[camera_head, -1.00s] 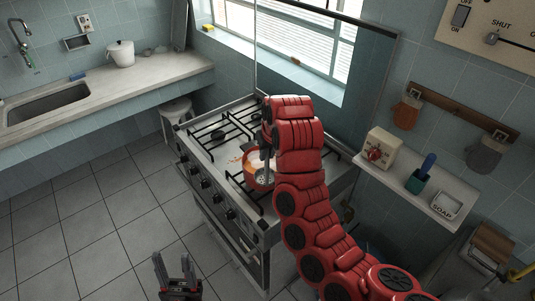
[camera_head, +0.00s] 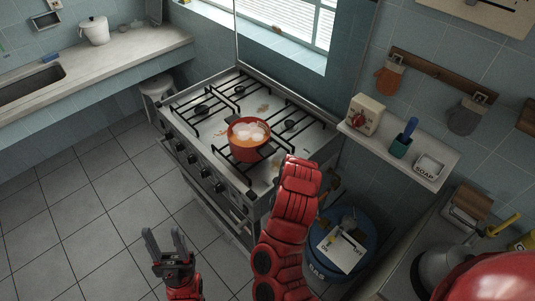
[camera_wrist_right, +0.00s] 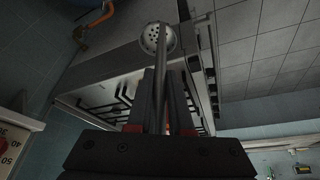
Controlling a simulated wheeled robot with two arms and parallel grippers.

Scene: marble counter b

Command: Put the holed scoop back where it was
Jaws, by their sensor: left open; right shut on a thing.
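The holed scoop (camera_wrist_right: 158,40) shows in the right wrist view, its round perforated head beyond the fingers and its metal handle running back between them. My right gripper (camera_wrist_right: 165,95) is shut on that handle. In the head view, my red right arm hides this gripper and the scoop, near the front right of the stove. My left gripper (camera_head: 163,240) is open and empty, low over the floor in front of the stove. An orange pot (camera_head: 248,150) with several white round things in it sits on the stove, apart from both grippers.
The stove (camera_head: 220,100) has black grates. A blue gas cylinder (camera_head: 345,265) stands right of the stove.

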